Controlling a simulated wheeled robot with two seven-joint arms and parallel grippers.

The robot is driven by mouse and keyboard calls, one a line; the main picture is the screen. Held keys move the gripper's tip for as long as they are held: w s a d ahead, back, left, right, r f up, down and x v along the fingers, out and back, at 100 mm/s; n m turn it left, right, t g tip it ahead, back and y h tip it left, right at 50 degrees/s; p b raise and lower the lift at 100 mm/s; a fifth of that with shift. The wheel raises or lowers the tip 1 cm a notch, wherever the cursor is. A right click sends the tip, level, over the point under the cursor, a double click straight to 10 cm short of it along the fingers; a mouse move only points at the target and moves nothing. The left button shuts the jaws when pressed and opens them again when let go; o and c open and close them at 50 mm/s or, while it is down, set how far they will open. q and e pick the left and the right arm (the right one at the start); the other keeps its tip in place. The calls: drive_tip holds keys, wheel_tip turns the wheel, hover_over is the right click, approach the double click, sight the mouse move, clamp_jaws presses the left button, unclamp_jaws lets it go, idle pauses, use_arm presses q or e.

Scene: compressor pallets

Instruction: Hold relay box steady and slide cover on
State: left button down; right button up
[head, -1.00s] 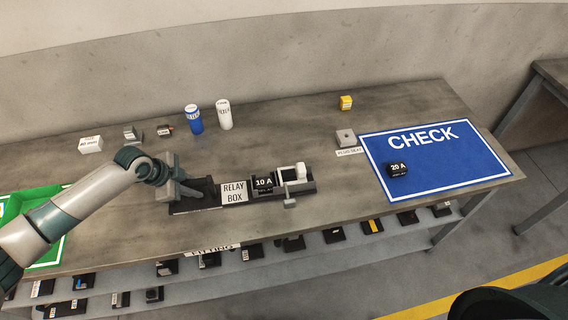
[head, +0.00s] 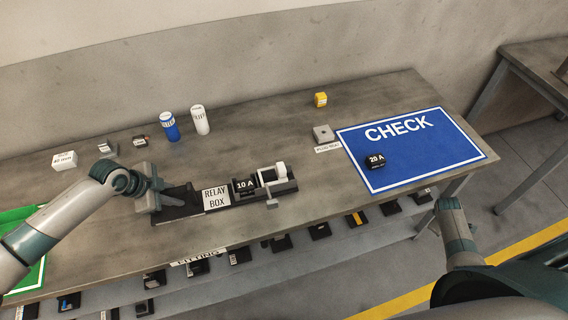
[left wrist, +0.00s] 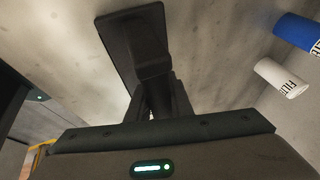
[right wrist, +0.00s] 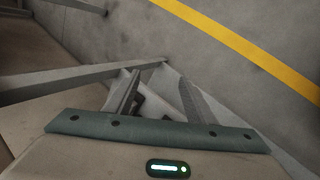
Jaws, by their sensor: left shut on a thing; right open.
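The relay box (head: 216,198) is a long dark base lying on the table, with a white RELAY BOX label. A black 10 A relay (head: 244,185) sits on it right of the label. My left gripper (head: 166,197) is shut on the dark left end of the box, and the left wrist view shows the fingers on a black part (left wrist: 146,48). My right gripper (right wrist: 160,90) is open and empty above the floor, right of the table.
A blue CHECK mat (head: 415,150) at the right holds a black 20 A relay (head: 375,160). A blue can (head: 169,127), a white can (head: 200,120), a yellow block (head: 321,99) and a grey block (head: 323,134) stand behind. The table's front edge is close to the box.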

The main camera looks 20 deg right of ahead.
drive_tip(key=w+d+r, duration=0.3)
drive_tip(key=d+r, duration=0.5)
drive_tip(key=r, duration=0.4)
drive_tip(key=w+d+r, duration=0.3)
drive_tip(key=d+r, duration=0.5)
drive_tip(key=r, duration=0.5)
drive_tip(key=w+a+r+n+t+y, duration=0.1)
drive_tip(key=w+a+r+t, duration=0.1)
drive_tip(key=w+a+r, duration=0.45)
drive_tip(key=w+a+r+n+t+y, duration=0.1)
drive_tip(key=w+a+r, duration=0.3)
drive_tip(key=w, duration=0.5)
drive_tip(key=w+a+r+n+y, duration=0.15)
drive_tip(key=w+a, duration=0.25)
drive_tip(key=a, duration=0.4)
drive_tip(key=w+a+n+t+y, duration=0.1)
drive_tip(key=w+a+n, duration=0.15)
drive_tip(key=a, duration=0.65)
drive_tip(key=w+a+r+n+y, duration=0.1)
drive_tip(key=w+a+y, duration=0.1)
drive_tip(key=w+a, duration=0.45)
drive_tip(key=s+a+n+g+y, duration=0.2)
drive_tip(key=s+a, duration=0.3)
drive_tip(key=a, duration=1.1)
drive_tip(key=s+a+n+g+y, duration=0.1)
drive_tip(key=s+a+n, duration=0.3)
drive_tip(key=a, duration=1.1)
drive_tip(key=shift+s+a+r+n+g+y, duration=0.35)
drive_tip(key=shift+s+g, duration=0.2)
drive_tip(key=shift+g, duration=0.35)
